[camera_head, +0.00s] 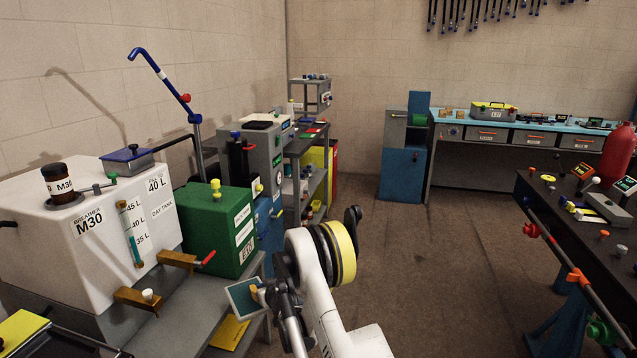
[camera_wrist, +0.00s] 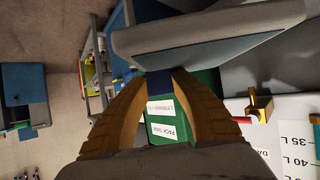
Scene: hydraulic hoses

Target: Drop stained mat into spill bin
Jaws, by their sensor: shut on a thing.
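My gripper (camera_head: 258,295) is shut on a flat, squarish panel with a grey rim and dark teal face (camera_head: 241,299), which I take as the stained mat. It is held up at the right of the near left bench, in front of the green tank. In the wrist view my gripper (camera_wrist: 157,80) has its two tan fingers closed on a dark blue part (camera_wrist: 157,86), and a wide grey slab (camera_wrist: 205,32) extends beyond the fingertips. I see no clear stains. I cannot tell for sure which thing is the spill bin; a yellow box (camera_head: 314,160) with red stands behind the shelf rack.
The green tank (camera_head: 208,228) and white M30 tank (camera_head: 95,260) with protruding taps stand on the left bench. A yellow sheet (camera_head: 230,332) lies low by the bench. A dark table (camera_head: 590,215) stands at right. The middle floor (camera_head: 420,260) is clear.

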